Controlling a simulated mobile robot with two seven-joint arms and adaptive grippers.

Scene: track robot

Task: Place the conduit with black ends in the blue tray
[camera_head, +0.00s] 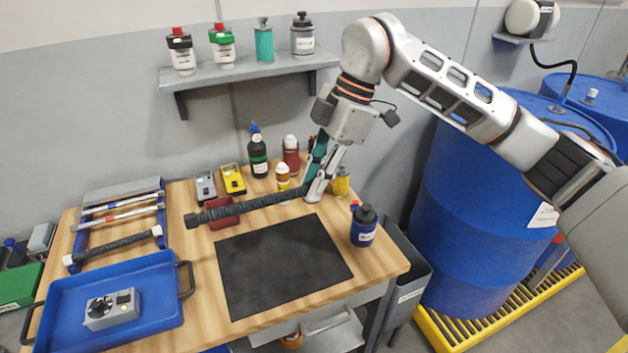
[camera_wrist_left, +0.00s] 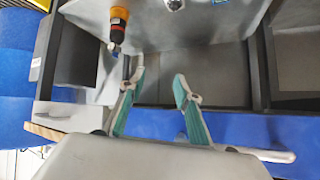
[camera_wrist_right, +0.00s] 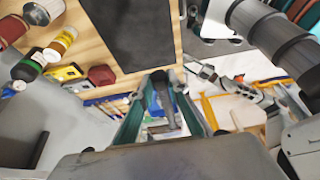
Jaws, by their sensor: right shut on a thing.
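My right gripper (camera_head: 314,186) is shut on the conduit with black ends (camera_head: 250,205). It holds this dark ribbed conduit by its right end, above the workbench, and the conduit points left. In the right wrist view the conduit (camera_wrist_right: 166,98) shows foreshortened between the fingers. The blue tray (camera_head: 160,290) is at the bench's front left, apart from the held conduit, with a grey device (camera_head: 112,308) in it. My left gripper (camera_wrist_left: 160,80) shows only in its own wrist view; its fingers are apart and empty.
A dark conduit with white ends (camera_head: 115,248) lies behind the tray, before a blue rack (camera_head: 160,190) of rods. A black mat (camera_head: 280,270) covers mid-bench. A blue bottle (camera_head: 363,228) stands right of it. Meters, bottles and a red bin (camera_head: 224,220) line the back.

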